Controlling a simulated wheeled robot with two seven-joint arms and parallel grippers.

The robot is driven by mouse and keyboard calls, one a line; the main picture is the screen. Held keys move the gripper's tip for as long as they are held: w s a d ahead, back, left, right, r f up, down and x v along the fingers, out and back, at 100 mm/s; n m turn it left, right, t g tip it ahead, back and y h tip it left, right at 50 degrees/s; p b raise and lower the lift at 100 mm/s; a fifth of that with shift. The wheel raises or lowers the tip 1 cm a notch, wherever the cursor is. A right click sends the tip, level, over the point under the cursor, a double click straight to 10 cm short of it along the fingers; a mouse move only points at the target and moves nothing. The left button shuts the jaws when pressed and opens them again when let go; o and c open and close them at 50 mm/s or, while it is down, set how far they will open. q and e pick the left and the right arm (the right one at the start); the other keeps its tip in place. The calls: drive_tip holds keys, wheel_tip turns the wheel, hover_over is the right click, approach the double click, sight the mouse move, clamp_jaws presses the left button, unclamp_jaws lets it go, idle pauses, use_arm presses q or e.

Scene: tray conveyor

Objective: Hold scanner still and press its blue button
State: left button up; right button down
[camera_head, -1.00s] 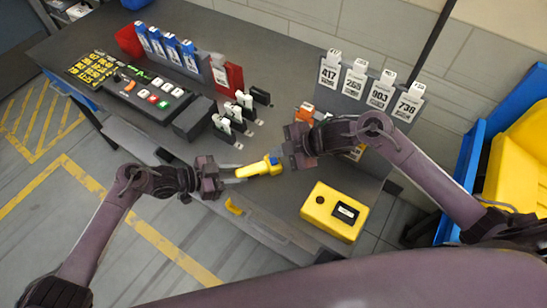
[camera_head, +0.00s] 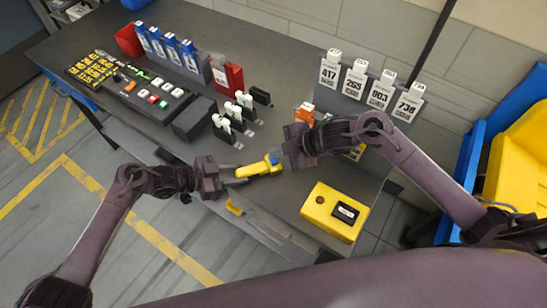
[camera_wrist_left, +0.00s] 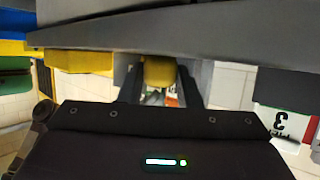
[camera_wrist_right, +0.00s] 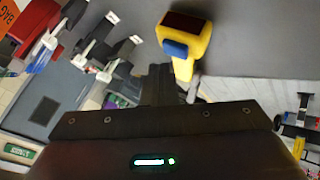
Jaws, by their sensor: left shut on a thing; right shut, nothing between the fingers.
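The scanner (camera_head: 256,169) is yellow with a blue button (camera_head: 273,158) near its right end. My left gripper (camera_head: 229,180) is shut on its handle and holds it over the front of the table. The left wrist view shows the yellow handle (camera_wrist_left: 158,71) between the fingers. My right gripper (camera_head: 281,151) is shut and empty, close beside the button end. In the right wrist view, the scanner (camera_wrist_right: 190,65) shows a dark red window and the blue button (camera_wrist_right: 175,49) just beyond the shut fingers (camera_wrist_right: 158,75); a small gap seems to separate them.
A yellow box with a dark display (camera_head: 330,222) stands on the table at the right front. A row of numbered cards (camera_head: 356,80) stands behind my right arm. Black holders (camera_head: 224,128), a red bin (camera_head: 130,40) and a button panel (camera_head: 150,92) lie farther left.

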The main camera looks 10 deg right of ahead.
sight(278, 160)
drive_tip(key=shift+f, duration=0.15)
idle(0.5)
drive_tip(key=shift+f, duration=0.3)
drive_tip(key=shift+f, duration=0.4)
idle(0.8)
drive_tip(key=shift+r, duration=0.8)
drive_tip(key=shift+r, duration=2.55)
use_arm(q)
drive_tip(key=o, duration=1.2)
